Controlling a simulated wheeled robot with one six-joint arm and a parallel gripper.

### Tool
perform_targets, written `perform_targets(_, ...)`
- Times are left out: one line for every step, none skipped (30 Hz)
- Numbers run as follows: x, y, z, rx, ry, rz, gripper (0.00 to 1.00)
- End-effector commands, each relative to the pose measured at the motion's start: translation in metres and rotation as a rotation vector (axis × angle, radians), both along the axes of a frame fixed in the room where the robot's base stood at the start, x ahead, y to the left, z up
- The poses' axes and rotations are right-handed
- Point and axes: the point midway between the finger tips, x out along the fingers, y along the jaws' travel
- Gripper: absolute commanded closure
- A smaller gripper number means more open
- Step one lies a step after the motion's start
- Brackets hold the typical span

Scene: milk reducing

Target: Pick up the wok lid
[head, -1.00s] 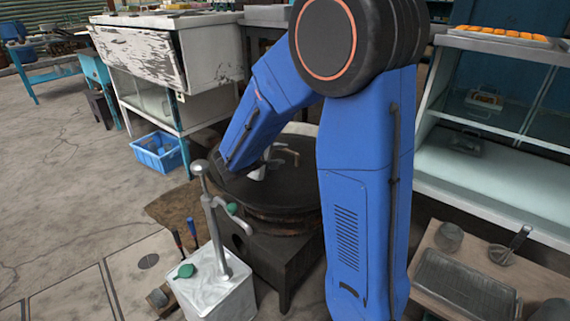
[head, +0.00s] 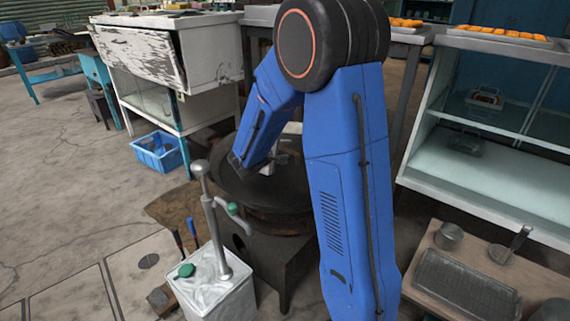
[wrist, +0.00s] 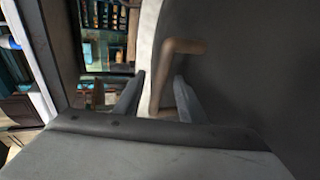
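The wok lid (head: 283,195) is a wide, dark, round disc lying on the stove in the head view, partly hidden by my blue arm. In the wrist view the dark lid surface (wrist: 255,60) fills the right side. Its tan, bent handle (wrist: 166,75) rises between my fingers. My gripper (wrist: 160,84) is open, with one finger on each side of the handle's lower part. I cannot tell whether either finger touches it. In the head view my gripper (head: 268,168) is small and low over the lid, and the handle is mostly hidden.
A white box with a pump (head: 215,285) stands in front of the stove at left. A blue crate (head: 158,151) lies on the floor behind it. A glass cabinet (head: 490,170) and a low table with a tray (head: 465,288) stand at right.

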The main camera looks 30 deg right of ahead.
Motion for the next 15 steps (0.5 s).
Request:
perform_targets(0.0015,-0.0034,-0.0011,0.0,-0.001,-0.001,0.64)
perform_targets(0.002,-0.0043,-0.0014,0.0,-0.001,-0.001,0.64)
perform_targets(0.0025,-0.0048,-0.0016,0.0,-0.001,-0.001,0.64)
perform_targets(0.0026,-0.0048,-0.0015,0.0,-0.001,0.0,0.64)
perform_targets(0.0025,-0.0046,-0.0014,0.0,-0.001,0.0,0.64)
perform_targets(0.0026,-0.0044,-0.0014,-0.001,-0.001,0.0,0.64)
perform_targets(0.0025,-0.0044,-0.0013,-0.001,-0.001,0.0,0.64)
perform_targets(0.0025,-0.0044,-0.0013,-0.001,-0.001,0.0,0.64)
perform_targets(0.0025,-0.0043,-0.0014,-0.001,-0.001,0.0,0.73)
perform_targets(0.0025,-0.0043,-0.0014,-0.001,-0.001,0.0,0.8)
perform_targets(0.0025,-0.0043,-0.0014,-0.001,-0.001,0.0,0.87)
perform_targets(0.0024,-0.0042,-0.0013,-0.001,-0.001,0.0,0.97)
perform_targets(0.0024,-0.0042,-0.0013,-0.001,-0.001,0.0,1.0)
perform_targets(0.0024,-0.0042,-0.0013,-0.001,-0.001,0.0,1.0)
perform_targets(0.0024,-0.0042,-0.0013,-0.001,-0.001,0.0,1.0)
